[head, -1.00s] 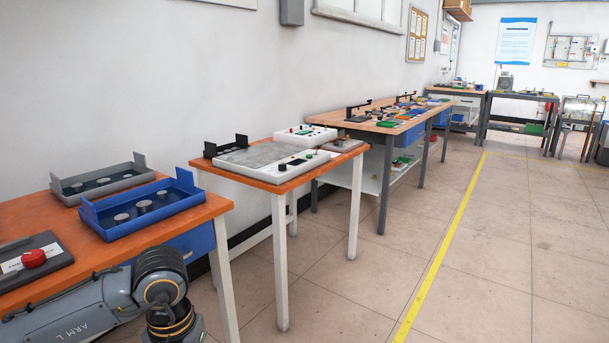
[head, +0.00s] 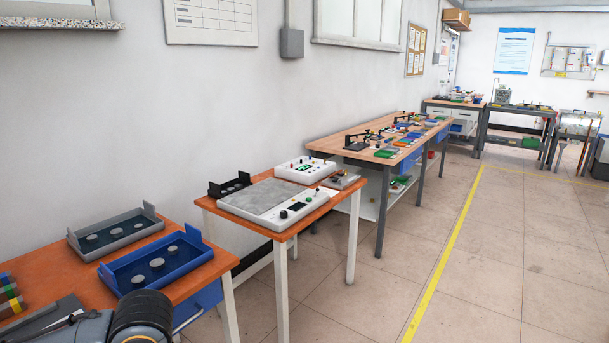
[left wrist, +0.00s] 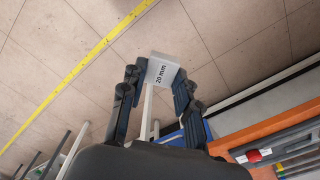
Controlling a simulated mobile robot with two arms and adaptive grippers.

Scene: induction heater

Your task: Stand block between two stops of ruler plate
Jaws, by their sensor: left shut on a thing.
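A light grey block marked "20 mm" (left wrist: 161,73) is held between the fingertips of my left gripper (left wrist: 158,80) in the left wrist view, with open floor behind it. My left gripper is shut on it. In the head view only part of my left arm shows at the lower left; the gripper and block are out of that picture. My right gripper is in neither view. I cannot make out a ruler plate with two stops for certain in these frames.
An orange-topped table (head: 48,248) stands at the lower left, holding a grey tray (head: 75,240) and a blue tray (head: 110,283). Beyond it, another orange table carries a white heater unit (head: 290,212). A wooden bench (head: 345,143) stands further back. The tiled floor (head: 400,290) to the right is clear.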

